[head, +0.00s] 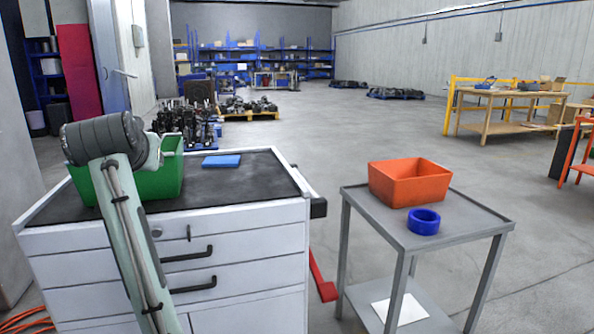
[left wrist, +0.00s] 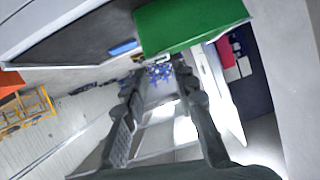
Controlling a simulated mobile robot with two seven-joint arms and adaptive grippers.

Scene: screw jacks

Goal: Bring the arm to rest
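My left arm rises from the bottom of the head view in front of the white drawer cabinet (head: 240,222); its gripper cannot be made out there. In the left wrist view the two fingers of my left gripper (left wrist: 158,75) stand apart with nothing between them. A green bin (head: 160,185) stands on the cabinet's dark top, partly hidden behind my arm. The green bin also shows in the left wrist view (left wrist: 190,25), beyond and above the fingertips, apart from them. My right gripper is in neither view.
A flat blue object (head: 221,161) lies on the cabinet top. A grey table (head: 462,222) to the right holds an orange bin (head: 409,184) and a blue ring (head: 424,222). A white sheet (head: 400,310) lies on its lower shelf. Floor is clear between cabinet and table, apart from a red part.

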